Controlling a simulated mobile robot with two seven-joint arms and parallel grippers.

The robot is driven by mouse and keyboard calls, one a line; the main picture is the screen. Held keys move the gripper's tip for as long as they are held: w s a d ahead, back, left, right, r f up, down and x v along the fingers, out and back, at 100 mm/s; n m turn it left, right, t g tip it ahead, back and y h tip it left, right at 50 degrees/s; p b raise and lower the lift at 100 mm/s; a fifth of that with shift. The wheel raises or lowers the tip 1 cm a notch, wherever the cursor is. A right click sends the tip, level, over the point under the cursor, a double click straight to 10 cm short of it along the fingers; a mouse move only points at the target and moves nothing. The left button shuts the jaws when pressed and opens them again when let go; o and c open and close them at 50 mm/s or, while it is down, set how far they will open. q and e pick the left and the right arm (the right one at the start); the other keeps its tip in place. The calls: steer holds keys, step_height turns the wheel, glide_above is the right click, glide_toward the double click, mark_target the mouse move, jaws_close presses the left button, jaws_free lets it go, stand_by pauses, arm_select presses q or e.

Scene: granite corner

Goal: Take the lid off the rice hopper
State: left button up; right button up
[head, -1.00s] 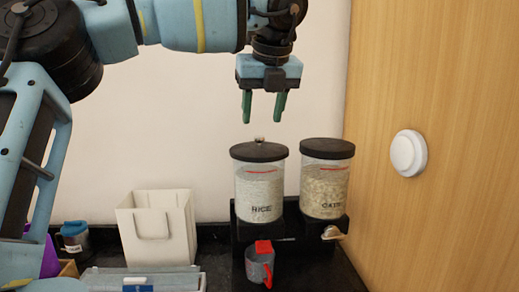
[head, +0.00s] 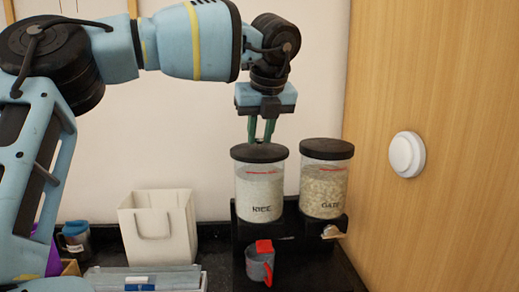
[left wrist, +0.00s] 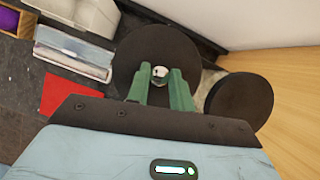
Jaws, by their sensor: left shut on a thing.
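The rice hopper (head: 260,194) is a clear container of white rice labelled RICE, at the centre of the head view. Its round black lid (head: 246,153) sits level on top; the lid also shows in the left wrist view (left wrist: 135,50). My left gripper (head: 261,140) points straight down at the lid's middle. Its green fingers are shut on the lid's small metal knob (left wrist: 159,74), which shows between the fingertips in the left wrist view. My right gripper is not in view.
A second hopper of oats (head: 322,191), with a black lid, stands close on the right, near the wooden wall (head: 450,150). A grey cup with red parts (head: 259,265) is below the rice hopper.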

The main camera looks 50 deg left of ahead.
arm_select(q)
steer(key=shift+r, duration=0.1)
jaws_close()
